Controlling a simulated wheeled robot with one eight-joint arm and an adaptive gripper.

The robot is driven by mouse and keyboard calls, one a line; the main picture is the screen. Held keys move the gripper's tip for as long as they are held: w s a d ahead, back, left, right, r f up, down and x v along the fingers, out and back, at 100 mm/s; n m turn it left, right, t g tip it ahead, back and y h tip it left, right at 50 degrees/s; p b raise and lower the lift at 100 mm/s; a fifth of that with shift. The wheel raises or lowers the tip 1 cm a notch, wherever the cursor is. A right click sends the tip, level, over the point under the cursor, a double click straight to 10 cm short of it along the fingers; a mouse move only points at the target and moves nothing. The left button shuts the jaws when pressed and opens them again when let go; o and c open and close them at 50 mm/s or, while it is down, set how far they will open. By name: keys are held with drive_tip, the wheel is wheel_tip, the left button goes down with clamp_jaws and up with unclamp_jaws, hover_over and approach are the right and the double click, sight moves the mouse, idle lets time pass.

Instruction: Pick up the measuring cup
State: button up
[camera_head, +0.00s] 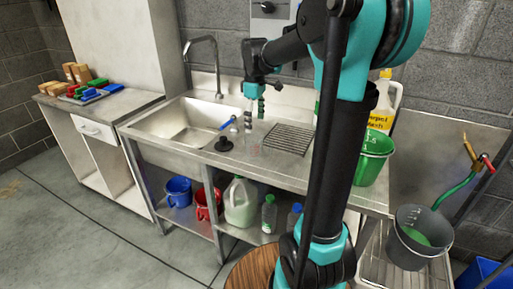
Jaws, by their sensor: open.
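A green cup-like container (372,160) with white volume marks stands upright on the right of the steel counter, partly hidden behind my arm; it looks like the measuring cup. A blue jug (178,191) and a red jug (207,203) stand on the shelf below, so I cannot be sure which cup is meant. My gripper (255,114) points down over the counter between the sink and the wire rack, left of the green container and apart from it. It is open, and I see nothing held.
The sink (187,124) is left of my gripper, with a black plunger-like item (223,144) and blue-handled tool (228,123) beside it. A wire rack (289,138) lies right. A yellow-labelled jug (384,103) stands behind the green container. A grey bucket (417,238) is at right.

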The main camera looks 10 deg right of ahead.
drive_tip(key=f, duration=0.7)
drive_tip(key=shift+w+d+f, duration=0.1)
drive_tip(key=shift+d, duration=0.2)
drive_tip(key=c, duration=1.4)
wheel_tip(320, 180, up, 19)
approach(258, 137)
drive_tip(key=shift+m, duration=0.4)
drive_tip(key=s+f, duration=0.1)
drive_tip(key=f, duration=0.1)
drive_tip(key=s+f, duration=0.1)
drive_tip(key=f, duration=0.2)
drive_tip(key=s+f, duration=0.1)
drive_tip(key=f, duration=0.1)
drive_tip(key=shift+s+a+f, duration=0.1)
drive_tip(key=shift+a+f, duration=0.25)
drive_tip(key=shift+f, duration=0.05)
